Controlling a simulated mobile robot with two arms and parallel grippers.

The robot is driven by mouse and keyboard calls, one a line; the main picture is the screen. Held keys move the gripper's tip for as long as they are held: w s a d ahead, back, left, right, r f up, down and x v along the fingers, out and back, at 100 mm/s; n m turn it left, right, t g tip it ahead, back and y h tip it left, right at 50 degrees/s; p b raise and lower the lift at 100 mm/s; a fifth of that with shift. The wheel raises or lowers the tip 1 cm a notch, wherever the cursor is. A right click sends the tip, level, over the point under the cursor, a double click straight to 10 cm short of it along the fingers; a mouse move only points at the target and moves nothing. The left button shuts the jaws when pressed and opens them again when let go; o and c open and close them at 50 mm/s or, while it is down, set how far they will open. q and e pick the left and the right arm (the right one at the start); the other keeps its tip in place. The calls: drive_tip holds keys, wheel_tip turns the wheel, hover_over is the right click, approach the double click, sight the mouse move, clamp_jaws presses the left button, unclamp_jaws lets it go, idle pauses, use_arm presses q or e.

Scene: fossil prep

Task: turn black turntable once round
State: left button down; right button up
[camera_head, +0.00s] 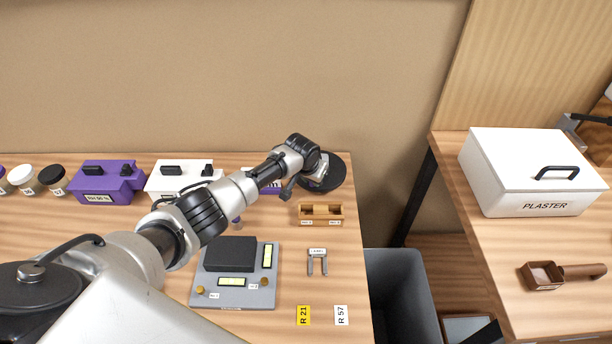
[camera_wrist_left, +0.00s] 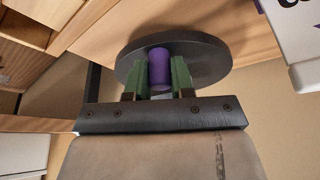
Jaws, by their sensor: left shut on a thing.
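The black turntable (camera_head: 336,172) is a round disc at the far right corner of the wooden table, partly hidden under my left wrist. It also shows in the left wrist view (camera_wrist_left: 212,62), where a purple knob (camera_wrist_left: 159,68) stands up from it. My left gripper (camera_wrist_left: 159,82) is shut on the purple knob, with one green finger on each side. In the head view the fingertips are hidden behind my wrist. My right gripper is not in view.
A wooden block (camera_head: 320,222), a grey clamp-like tool (camera_head: 317,262) and a grey device (camera_head: 235,295) lie nearer on the table. Purple (camera_head: 97,197) and white boxes (camera_head: 165,185) line the back. A grey bin (camera_head: 400,290) stands beside the table's right edge.

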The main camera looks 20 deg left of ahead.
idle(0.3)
use_arm(q)
drive_tip(key=c, duration=1)
unclamp_jaws()
drive_tip(key=shift+o, duration=0.2)
drive_tip(key=v, duration=1)
drive_tip(key=shift+r, duration=0.4)
drive_tip(key=shift+s+d, duration=0.1)
